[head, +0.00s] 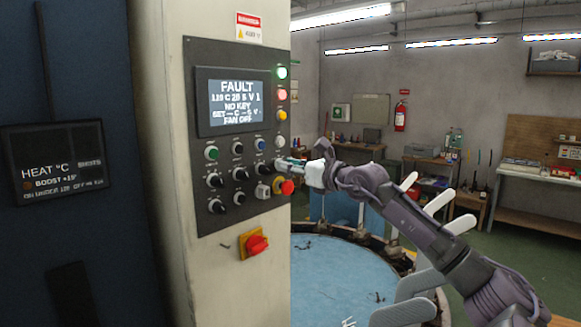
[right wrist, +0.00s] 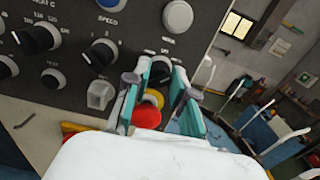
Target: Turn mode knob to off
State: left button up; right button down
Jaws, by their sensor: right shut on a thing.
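The control panel (head: 228,222) is dark grey and stands on a pale column at centre left in the head view. My right gripper (head: 279,162) reaches its right edge from the right. In the right wrist view my right gripper (right wrist: 161,70) has its two teal-padded fingers on either side of a black knob (right wrist: 162,68) and is shut on it. Part of a label with small lettering shows above this knob; I cannot read its pointer position. In the head view the gripper hides the knob. My left gripper is not in view.
A red emergency-stop button (head: 287,187) sits just below the gripper; it also shows in the wrist view (right wrist: 147,116). Other knobs, a key switch (head: 262,191) and lamps (head: 282,73) are close by. A round blue-topped machine (head: 335,270) stands below.

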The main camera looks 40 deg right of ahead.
jog(key=shift+a+n+b, duration=0.1)
jog(key=shift+n+b, duration=0.85)
jog(key=shift+n, duration=3.25)
jog(key=c, duration=1)
grip_release()
jog(key=shift+o, duration=0.2)
jog(key=shift+s+f, duration=0.1)
